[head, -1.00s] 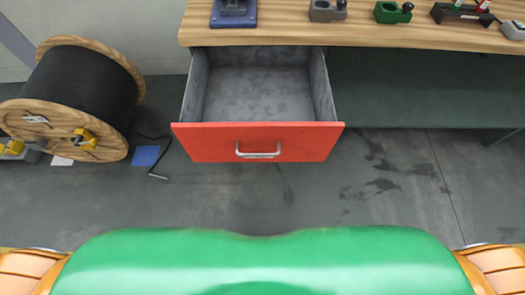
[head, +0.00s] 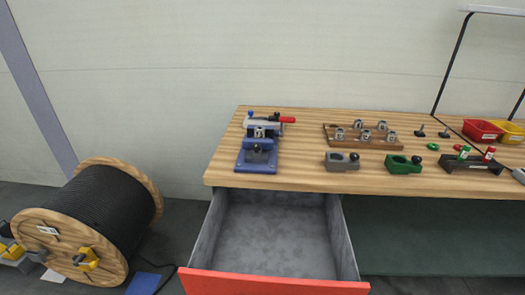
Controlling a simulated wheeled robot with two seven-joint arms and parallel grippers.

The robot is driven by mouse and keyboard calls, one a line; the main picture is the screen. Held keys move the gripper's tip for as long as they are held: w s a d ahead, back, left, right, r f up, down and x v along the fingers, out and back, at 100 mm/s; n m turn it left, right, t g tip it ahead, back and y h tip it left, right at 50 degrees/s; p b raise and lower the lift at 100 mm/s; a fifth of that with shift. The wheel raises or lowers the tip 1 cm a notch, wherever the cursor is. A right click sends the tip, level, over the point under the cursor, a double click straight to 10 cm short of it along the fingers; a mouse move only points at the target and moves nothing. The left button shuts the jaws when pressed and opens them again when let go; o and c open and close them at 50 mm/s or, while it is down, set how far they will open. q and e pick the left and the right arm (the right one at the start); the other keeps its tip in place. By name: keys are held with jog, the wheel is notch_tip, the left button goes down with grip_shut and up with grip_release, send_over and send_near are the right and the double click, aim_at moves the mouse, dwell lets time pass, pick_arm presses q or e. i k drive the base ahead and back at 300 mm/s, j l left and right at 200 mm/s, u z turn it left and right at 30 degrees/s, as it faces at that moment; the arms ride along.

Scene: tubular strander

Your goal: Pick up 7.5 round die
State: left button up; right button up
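Several small grey metal dies (head: 366,135) stand on a brown wooden rack (head: 376,146) at the middle of the workbench in the head view. They carry small pale labels, too small to read, so I cannot tell which one is the 7.5 round die. A similar labelled grey piece (head: 259,132) sits in the blue fixture (head: 256,166) with a red-handled lever (head: 287,119) at the bench's left. Neither of my grippers is in view.
The red-fronted drawer (head: 270,285) below the bench (head: 300,182) stands open and looks empty. Grey (head: 342,164) and green (head: 403,166) blocks sit in front of the rack. Red (head: 482,130) and yellow (head: 510,132) bins stand at right. A cable reel (head: 100,215) is on the floor at left.

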aim_at(259, 130)
jog(key=i+j+z, duration=0.25)
jog(key=j+z, duration=0.25)
jog(key=i+j+z, duration=0.25)
jog(key=j, duration=0.2)
jog(key=k+l, duration=0.05)
jog(key=k, duration=0.05)
